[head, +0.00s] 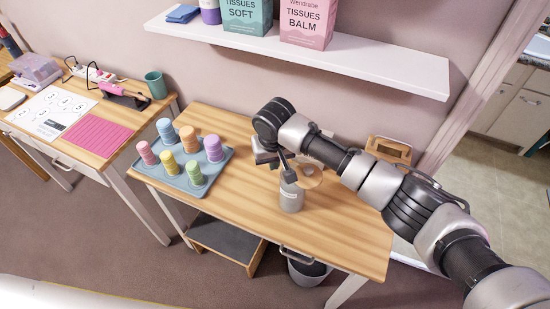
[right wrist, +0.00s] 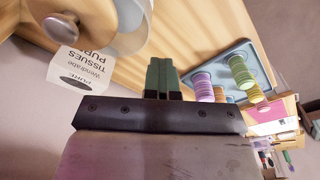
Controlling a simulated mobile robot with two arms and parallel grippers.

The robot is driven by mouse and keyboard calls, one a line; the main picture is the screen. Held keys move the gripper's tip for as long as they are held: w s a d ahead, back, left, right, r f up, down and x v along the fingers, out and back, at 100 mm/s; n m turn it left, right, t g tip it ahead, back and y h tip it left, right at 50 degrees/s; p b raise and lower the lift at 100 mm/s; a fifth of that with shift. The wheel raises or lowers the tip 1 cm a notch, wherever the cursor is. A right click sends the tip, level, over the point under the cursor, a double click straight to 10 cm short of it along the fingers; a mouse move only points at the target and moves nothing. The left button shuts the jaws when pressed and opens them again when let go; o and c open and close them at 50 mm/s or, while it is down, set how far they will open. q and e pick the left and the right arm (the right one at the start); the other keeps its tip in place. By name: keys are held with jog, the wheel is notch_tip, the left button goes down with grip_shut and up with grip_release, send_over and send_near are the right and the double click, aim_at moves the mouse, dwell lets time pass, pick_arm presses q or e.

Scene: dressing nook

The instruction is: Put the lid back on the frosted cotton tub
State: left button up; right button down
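The frosted cotton tub (head: 291,198) is a grey cylinder standing upright on the wooden table. The round tan lid (head: 311,179) with a knob shows at the tub's top, offset to the right; I cannot tell whether it is seated. In the right wrist view a rounded knob (right wrist: 60,30) and a pale curved translucent rim (right wrist: 136,22) fill the upper left. My right gripper (head: 286,174) points down beside the tub's top. Its two dark green fingers (right wrist: 163,76) are together with nothing seen between them. My left gripper is out of view.
A blue-grey tray (head: 178,184) with several coloured spools is left of the tub. A white tissue box (right wrist: 82,70) stands close by, behind my right gripper. A white shelf (head: 380,66) hangs above. The table's front (head: 225,210) is clear.

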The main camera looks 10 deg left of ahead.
jog(key=shift+a+r, duration=0.15)
jog(key=shift+a, duration=0.7)
dwell(0.3)
jog(key=shift+w+a+r, duration=0.1)
jog(key=shift+a+r, duration=0.05)
jog(key=shift+a, duration=1.65)
dwell(0.5)
jog(key=shift+a+r+b, duration=0.1)
jog(key=shift+a+b, duration=0.7)
jog(key=shift+a, duration=1)
dwell(0.5)
jog(key=c, duration=0.9)
grip_release()
jog(key=shift+r, duration=0.1)
jog(key=shift+r+p, duration=3.4)
jog(key=shift+p, duration=0.4)
